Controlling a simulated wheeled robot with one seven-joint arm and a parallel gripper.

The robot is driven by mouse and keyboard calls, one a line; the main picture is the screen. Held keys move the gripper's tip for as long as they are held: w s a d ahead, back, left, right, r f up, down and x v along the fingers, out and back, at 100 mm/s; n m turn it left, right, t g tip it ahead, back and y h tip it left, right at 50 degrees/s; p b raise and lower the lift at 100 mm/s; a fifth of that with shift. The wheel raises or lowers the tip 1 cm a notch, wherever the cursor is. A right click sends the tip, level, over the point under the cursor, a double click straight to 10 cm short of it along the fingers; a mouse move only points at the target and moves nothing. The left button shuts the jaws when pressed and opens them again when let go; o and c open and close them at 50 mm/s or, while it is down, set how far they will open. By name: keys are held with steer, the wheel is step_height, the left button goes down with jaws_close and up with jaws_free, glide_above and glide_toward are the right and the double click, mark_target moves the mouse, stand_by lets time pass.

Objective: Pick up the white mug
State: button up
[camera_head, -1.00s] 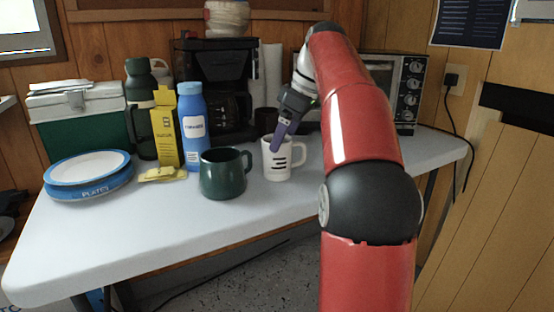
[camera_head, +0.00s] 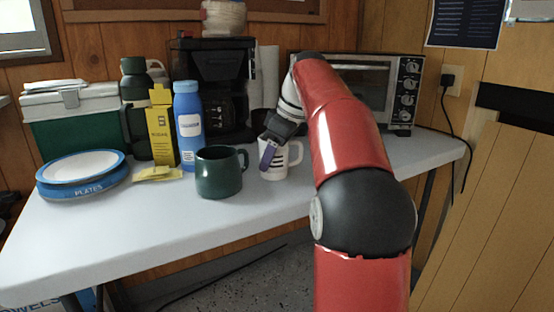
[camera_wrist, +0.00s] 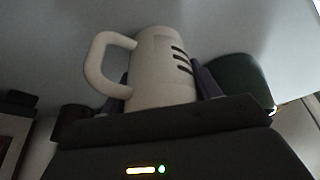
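The white mug (camera_head: 280,165) with dark stripes stands upright on the table, its handle to the right in the head view. In the wrist view the white mug (camera_wrist: 160,80) fills the middle, its handle to the left. My gripper (camera_head: 268,154) is at the mug, with one purple finger in front of its left side. In the wrist view my gripper (camera_wrist: 163,84) has its purple fingers on both sides of the mug. The fingers look spread around it; contact is not clear.
A dark green mug (camera_head: 219,174) stands close on the left. A blue bottle (camera_head: 190,128), yellow box (camera_head: 161,135) and plates (camera_head: 83,170) are further left. A coffee maker (camera_head: 215,80) and toaster oven (camera_head: 365,85) stand behind. The table front (camera_head: 150,230) is clear.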

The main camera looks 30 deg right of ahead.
steer(key=c, duration=0.5)
steer(key=shift+r+p, duration=5.35)
steer(key=shift+r, duration=4.65)
